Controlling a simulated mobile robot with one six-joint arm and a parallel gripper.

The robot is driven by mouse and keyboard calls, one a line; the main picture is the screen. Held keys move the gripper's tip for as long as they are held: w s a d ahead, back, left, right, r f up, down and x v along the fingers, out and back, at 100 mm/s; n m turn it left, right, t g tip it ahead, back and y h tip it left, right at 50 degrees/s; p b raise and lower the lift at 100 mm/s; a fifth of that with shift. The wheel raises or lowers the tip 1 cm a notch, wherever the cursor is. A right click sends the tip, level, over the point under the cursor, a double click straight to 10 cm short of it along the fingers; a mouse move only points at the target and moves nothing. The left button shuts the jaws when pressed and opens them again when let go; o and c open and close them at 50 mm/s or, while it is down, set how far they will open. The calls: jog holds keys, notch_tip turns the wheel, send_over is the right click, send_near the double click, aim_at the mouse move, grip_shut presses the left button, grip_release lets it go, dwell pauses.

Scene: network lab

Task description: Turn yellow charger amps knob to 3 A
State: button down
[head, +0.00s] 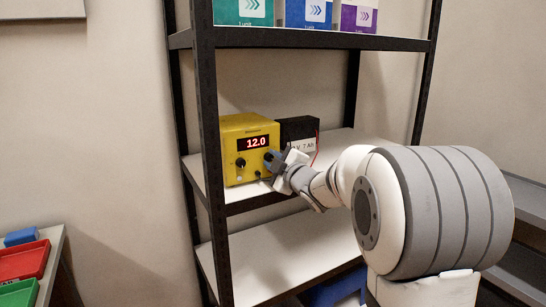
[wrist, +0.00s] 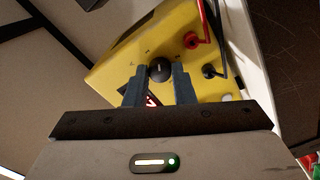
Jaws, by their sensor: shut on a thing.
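The yellow charger (head: 232,140) stands on the middle shelf, its red display (head: 257,142) reading 12.0 in the head view. A black knob (head: 240,162) shows on the left of its front. My gripper (head: 271,160) is at the right part of the front, hiding what is there in the head view. In the wrist view the charger (wrist: 125,60) is tilted, and my gripper (wrist: 160,78) is shut on a round black knob (wrist: 160,70), one finger on each side. The knob's scale and setting are too small to read.
A black battery (head: 299,129) stands right of the charger, close to my gripper. Red (wrist: 191,40) and black (wrist: 208,71) plugs with leads sit beside the held knob. A dark shelf post (head: 209,130) rises at the left; boxes (head: 305,12) stand on the shelf above.

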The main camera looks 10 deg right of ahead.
jog(key=m+p, duration=0.2)
jog(key=m, duration=0.2)
jog(key=shift+m, duration=0.3)
jog(key=m+p, duration=0.2)
jog(key=m, duration=0.1)
jog(key=shift+m, duration=0.4)
jog(key=m+p, duration=0.4)
jog(key=m, duration=0.3)
jog(key=m+p, duration=0.2)
jog(key=m, duration=0.1)
jog(key=shift+m, duration=0.4)
jog(key=m+p, duration=0.1)
jog(key=m, duration=0.2)
jog(key=shift+m+p, duration=0.3)
jog(key=shift+p, duration=0.05)
jog(key=m+p, duration=0.2)
jog(key=m, duration=0.4)
jog(key=shift+p, duration=0.4)
jog(key=shift+m, duration=0.3)
jog(key=c, duration=1.2)
grip_release()
